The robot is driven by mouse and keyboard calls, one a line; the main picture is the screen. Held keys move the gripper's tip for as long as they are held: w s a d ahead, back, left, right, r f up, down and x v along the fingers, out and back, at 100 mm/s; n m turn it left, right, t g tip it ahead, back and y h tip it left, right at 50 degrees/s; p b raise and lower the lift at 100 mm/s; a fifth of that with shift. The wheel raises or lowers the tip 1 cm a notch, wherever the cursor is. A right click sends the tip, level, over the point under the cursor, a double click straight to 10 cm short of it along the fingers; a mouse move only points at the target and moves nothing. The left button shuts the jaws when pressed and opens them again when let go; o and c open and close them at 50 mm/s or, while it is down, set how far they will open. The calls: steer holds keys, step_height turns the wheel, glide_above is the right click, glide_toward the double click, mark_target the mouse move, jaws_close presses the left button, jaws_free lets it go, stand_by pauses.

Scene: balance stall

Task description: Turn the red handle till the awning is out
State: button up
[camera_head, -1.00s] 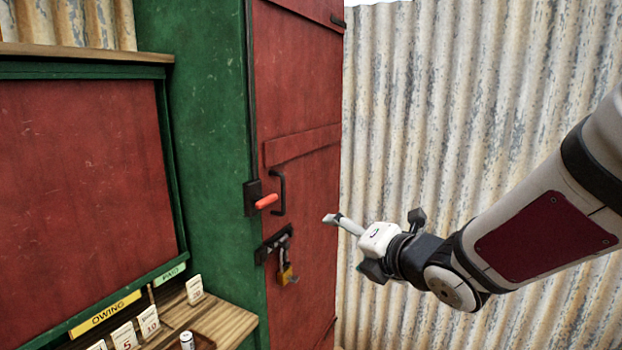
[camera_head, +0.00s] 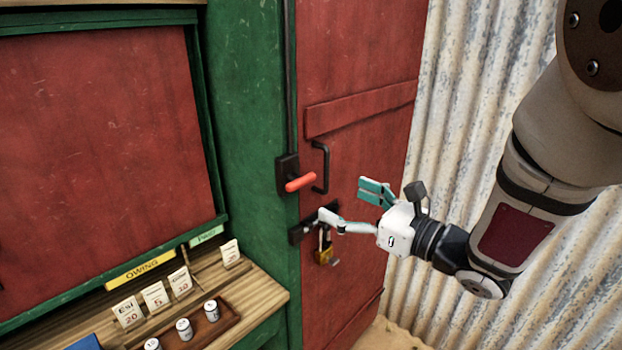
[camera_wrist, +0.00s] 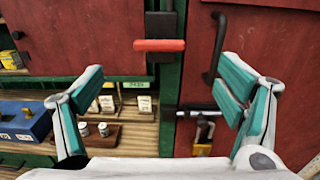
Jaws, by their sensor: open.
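The red handle (camera_head: 300,182) sticks out from a black plate (camera_head: 287,168) on the green post beside the red door. It lies level across the wrist view (camera_wrist: 160,45), above and between my open fingers. My gripper (camera_head: 348,205) is open and empty, to the right of the handle and a little below it in the head view. It is apart from the handle. No awning can be made out in these views.
A black door pull (camera_head: 321,167) and a bolt with a brass padlock (camera_head: 324,250) are close to my gripper. A wooden counter (camera_head: 262,290) holds price cards and a tray (camera_head: 222,325) of small cylinders. A corrugated wall (camera_head: 470,110) stands at right.

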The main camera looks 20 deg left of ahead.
mark_target(304, 181)
steer(key=p+x, duration=0.1)
steer(key=x, duration=0.9)
steer(key=shift+a, duration=0.2)
steer(key=shift+c, duration=0.6)
steer(key=shift+r, duration=0.1)
steer(key=c, duration=1)
